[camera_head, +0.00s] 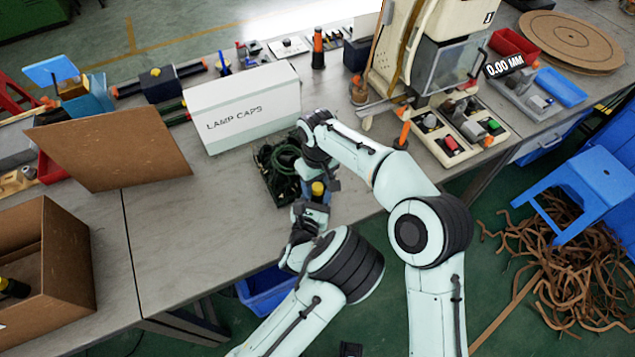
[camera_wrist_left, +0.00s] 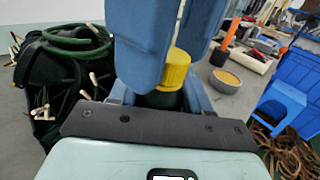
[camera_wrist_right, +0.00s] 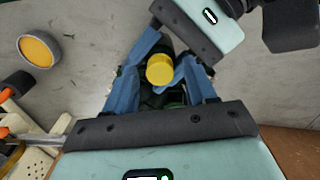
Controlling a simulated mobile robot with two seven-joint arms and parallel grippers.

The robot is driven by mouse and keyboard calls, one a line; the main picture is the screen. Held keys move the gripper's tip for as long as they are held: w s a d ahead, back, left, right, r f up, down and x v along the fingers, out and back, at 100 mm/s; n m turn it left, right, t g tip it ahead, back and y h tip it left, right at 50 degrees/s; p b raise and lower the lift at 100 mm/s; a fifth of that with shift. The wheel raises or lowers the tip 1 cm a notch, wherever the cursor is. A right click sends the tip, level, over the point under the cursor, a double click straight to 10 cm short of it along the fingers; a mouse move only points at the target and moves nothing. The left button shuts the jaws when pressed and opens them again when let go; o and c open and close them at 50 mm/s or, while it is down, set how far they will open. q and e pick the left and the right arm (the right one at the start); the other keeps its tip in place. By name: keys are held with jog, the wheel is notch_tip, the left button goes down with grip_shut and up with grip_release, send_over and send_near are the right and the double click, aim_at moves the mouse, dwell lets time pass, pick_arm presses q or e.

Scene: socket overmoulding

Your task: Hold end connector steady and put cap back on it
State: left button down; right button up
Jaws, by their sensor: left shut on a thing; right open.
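The yellow cap (camera_head: 318,188) sits upright on the dark end connector (camera_wrist_left: 166,101), near the table's front edge. The cap also shows in the left wrist view (camera_wrist_left: 175,70) and in the right wrist view (camera_wrist_right: 160,69). My left gripper (camera_head: 314,201) is shut on the connector below the cap. My right gripper (camera_head: 325,179) is open, its blue fingers reaching down beside the cap with gaps. Whether the cap is fully seated cannot be told. Much of the connector is hidden by fingers.
Dark green coiled cable (camera_head: 278,165) lies in a dark tray left of the grippers. A white lamp caps box (camera_head: 243,105) stands behind. A round dish with an orange top (camera_wrist_right: 40,50) is close by. A cardboard flap (camera_head: 110,150) stands at left; bare tabletop (camera_head: 200,220) lies between.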

notch_tip(320, 180, up, 4)
jog(key=shift+r, duration=0.15)
jog(key=shift+c, duration=0.4)
jog(key=shift+r+m, duration=0.8)
jog(key=shift+r, duration=0.95)
jog(key=shift+f, duration=4.05)
